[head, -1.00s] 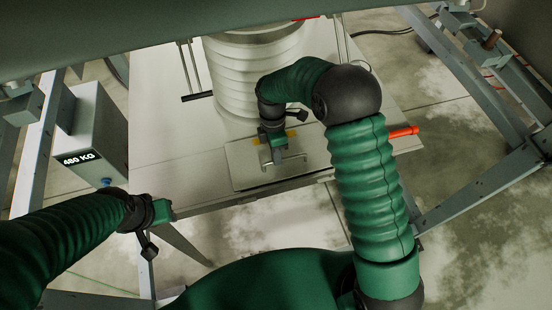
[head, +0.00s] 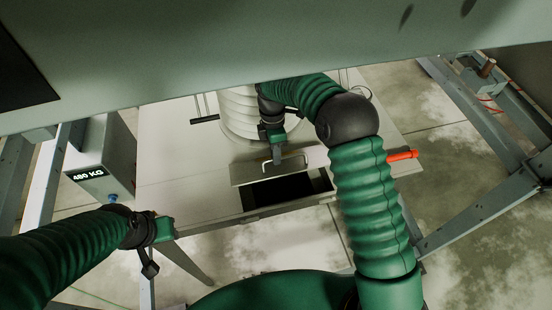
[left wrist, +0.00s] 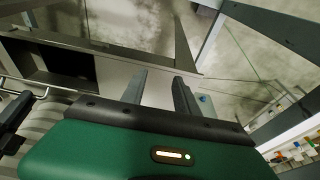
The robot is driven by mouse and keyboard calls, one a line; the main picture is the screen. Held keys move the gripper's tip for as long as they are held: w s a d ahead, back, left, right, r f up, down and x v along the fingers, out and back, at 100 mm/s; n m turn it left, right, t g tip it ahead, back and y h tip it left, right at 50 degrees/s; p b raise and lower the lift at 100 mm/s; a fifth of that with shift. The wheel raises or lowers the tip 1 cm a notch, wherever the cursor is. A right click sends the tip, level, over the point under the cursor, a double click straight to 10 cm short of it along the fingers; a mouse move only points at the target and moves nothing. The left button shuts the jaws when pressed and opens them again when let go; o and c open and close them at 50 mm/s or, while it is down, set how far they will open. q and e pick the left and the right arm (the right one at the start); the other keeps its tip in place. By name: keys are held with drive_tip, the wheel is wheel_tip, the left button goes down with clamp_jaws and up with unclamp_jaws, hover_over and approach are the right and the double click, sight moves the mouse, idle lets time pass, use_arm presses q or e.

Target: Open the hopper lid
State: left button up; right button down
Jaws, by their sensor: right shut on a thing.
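The hopper lid (head: 252,174) is a pale flat plate with a metal bar handle (head: 292,160), set in the hopper's light table-like top (head: 165,165). It is raised and tilted, and a dark rectangular opening (head: 282,191) shows in front of it. The opening also shows in the left wrist view (left wrist: 48,62). My right gripper (head: 277,156) is shut on the lid handle; its fingertips partly cover it. My left gripper (head: 165,230) is off to the left, away from the lid; in the left wrist view its two fingers (left wrist: 160,92) are apart with nothing between them.
A white ribbed spout (head: 238,110) stands behind the lid. A grey box reading 480 KG (head: 100,165) is at the left. An orange handle (head: 402,155) sticks out at the right edge of the top. Grey frame legs (head: 480,195) flank the area.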

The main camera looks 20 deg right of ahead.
use_arm(q)
drive_tip(key=shift+w+f, duration=0.1)
drive_tip(key=shift+c, duration=0.2)
drive_tip(key=shift+w+d, duration=0.15)
drive_tip(key=shift+d, duration=0.1)
drive_tip(key=shift+c, duration=1)
drive_tip(key=w+d+n, duration=0.2)
drive_tip(key=d, duration=0.1)
drive_tip(key=w+d+n+t+h, duration=0.1)
drive_tip(key=w+d+n, duration=0.1)
drive_tip(key=d, duration=0.2)
drive_tip(key=w+d+n+t+h, duration=0.1)
drive_tip(key=w+d+n, duration=0.1)
drive_tip(key=d, duration=0.1)
drive_tip(key=shift+w+d+r+n, duration=0.2)
drive_tip(key=shift+w+r+n, duration=0.1)
drive_tip(key=shift+n, duration=0.1)
clamp_jaws()
drive_tip(key=w+d+n+t, duration=0.2)
drive_tip(key=d+n+t, duration=0.1)
drive_tip(key=d+n, duration=1.45)
drive_tip(key=s+d+f+n+g+y, duration=0.1)
drive_tip(key=s+d+f+n+y, duration=0.1)
drive_tip(key=s+n, duration=0.75)
drive_tip(key=w+f+n, duration=0.2)
drive_tip(key=w+f, duration=0.2)
drive_tip(key=w, duration=0.6)
drive_tip(key=shift+w+a+f, duration=0.3)
drive_tip(key=shift+f, duration=0.1)
